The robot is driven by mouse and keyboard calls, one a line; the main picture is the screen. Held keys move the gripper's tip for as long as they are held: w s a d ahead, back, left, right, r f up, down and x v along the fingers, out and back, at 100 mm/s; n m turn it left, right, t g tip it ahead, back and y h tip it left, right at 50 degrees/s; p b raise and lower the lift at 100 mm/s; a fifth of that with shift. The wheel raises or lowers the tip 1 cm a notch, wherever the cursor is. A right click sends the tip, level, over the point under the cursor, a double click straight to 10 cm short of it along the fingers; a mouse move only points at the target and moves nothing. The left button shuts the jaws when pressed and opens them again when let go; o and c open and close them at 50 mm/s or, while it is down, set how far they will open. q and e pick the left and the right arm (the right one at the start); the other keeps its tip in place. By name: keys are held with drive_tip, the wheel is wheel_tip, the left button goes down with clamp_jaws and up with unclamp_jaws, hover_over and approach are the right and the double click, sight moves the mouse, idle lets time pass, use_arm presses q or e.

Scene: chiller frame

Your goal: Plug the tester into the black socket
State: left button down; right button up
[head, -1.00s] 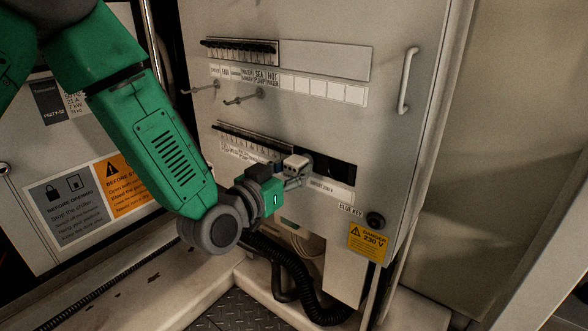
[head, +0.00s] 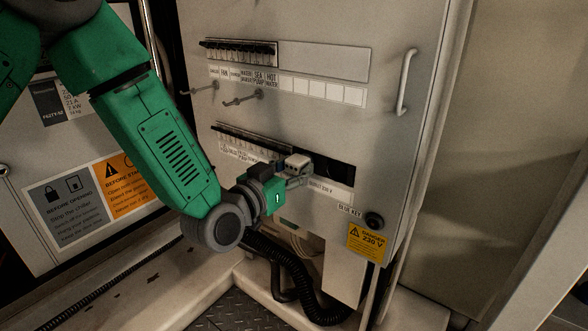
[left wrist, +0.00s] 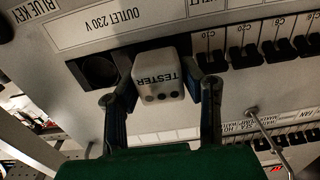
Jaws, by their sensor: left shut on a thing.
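The tester (head: 297,162) is a small white block held in front of the cabinet panel. In the left wrist view the tester (left wrist: 158,77) shows its lettering upside down and a row of dark dots. My left gripper (head: 296,176) is shut on it, one finger on each side. The black socket (left wrist: 98,71) shows as a dark round opening in the panel slot, left of the tester in the left wrist view. In the head view the dark slot (head: 340,172) lies just right of the tester. Whether the tester touches the panel cannot be told. My right gripper is not in view.
Breaker rows (head: 240,50) and two metal hooks (head: 243,99) are on the panel above. A door handle (head: 406,82) is at upper right. Black hoses (head: 305,295) hang below.

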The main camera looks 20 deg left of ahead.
use_arm(q)
drive_tip(key=shift+w, duration=0.2)
drive_tip(key=c, duration=1)
unclamp_jaws()
drive_tip(key=shift+d, duration=0.15)
drive_tip(key=shift+o, duration=0.2)
drive_tip(key=shift+s+a, duration=0.2)
drive_tip(key=shift+s, duration=0.1)
drive_tip(key=v, duration=1.1)
drive_tip(key=shift+s+d+f, duration=0.1)
drive_tip(key=shift+f, duration=0.1)
